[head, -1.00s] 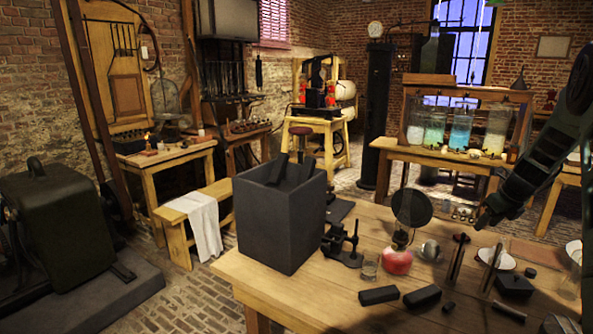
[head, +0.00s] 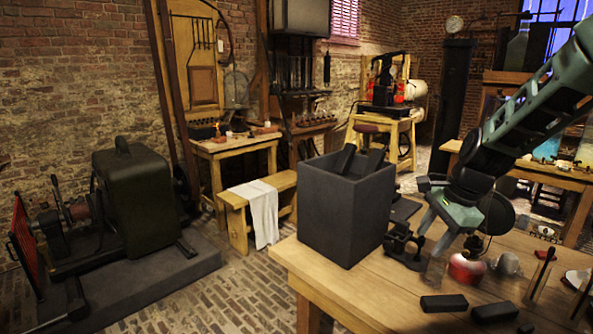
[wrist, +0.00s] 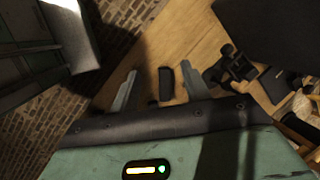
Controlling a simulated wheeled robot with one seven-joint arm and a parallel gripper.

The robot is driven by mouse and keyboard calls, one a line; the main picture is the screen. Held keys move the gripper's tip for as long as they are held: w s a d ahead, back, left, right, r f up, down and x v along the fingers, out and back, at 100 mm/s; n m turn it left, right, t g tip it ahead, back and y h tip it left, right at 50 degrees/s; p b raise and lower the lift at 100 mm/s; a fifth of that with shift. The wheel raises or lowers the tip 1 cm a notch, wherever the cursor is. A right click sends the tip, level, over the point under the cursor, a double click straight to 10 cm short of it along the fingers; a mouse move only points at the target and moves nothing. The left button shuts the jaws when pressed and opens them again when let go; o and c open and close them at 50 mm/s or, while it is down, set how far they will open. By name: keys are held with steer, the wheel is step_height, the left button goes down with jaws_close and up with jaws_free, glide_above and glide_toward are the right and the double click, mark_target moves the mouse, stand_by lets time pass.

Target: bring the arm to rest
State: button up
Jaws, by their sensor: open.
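My gripper (head: 431,236) is at the end of my green-grey arm, above the near wooden table (head: 350,290) and just right of a tall dark box (head: 345,215). In the wrist view my gripper (wrist: 160,86) shows two separated fingers, with nothing held between them. A small dark block (wrist: 166,83) appears in the gap, beyond the fingers on the wood. The arm comes in from the upper right in the head view and hides part of the table behind it.
Dark blocks (head: 443,303) lie on the table's near part. A small black stand (head: 405,246), a red-filled flask (head: 466,268) and a round dark disc (head: 497,213) are close to the gripper. A green machine (head: 137,205) stands at left; brick floor lies between.

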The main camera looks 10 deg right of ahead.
steer(key=s+a+n+g+b, duration=0.1)
steer(key=s+a+n, duration=0.6)
steer(key=a, duration=0.5)
steer(key=s+a+f+n+b, duration=0.1)
steer(key=s+a+n, duration=0.2)
steer(key=s+n, duration=0.3)
steer(key=s+a+f+n+g+h+b, duration=0.1)
steer(key=s+a+n, duration=0.2)
steer(key=s+n, duration=0.2)
steer(key=s+a+f+n+b, duration=0.1)
steer(key=s+a+f+n, duration=0.1)
steer(key=s+n, duration=0.4)
steer(key=s+a, duration=0.1)
steer(key=s, duration=0.4)
steer(key=shift+n+h, duration=0.3)
steer(key=shift+h, duration=0.1)
steer(key=shift+f, duration=0.1)
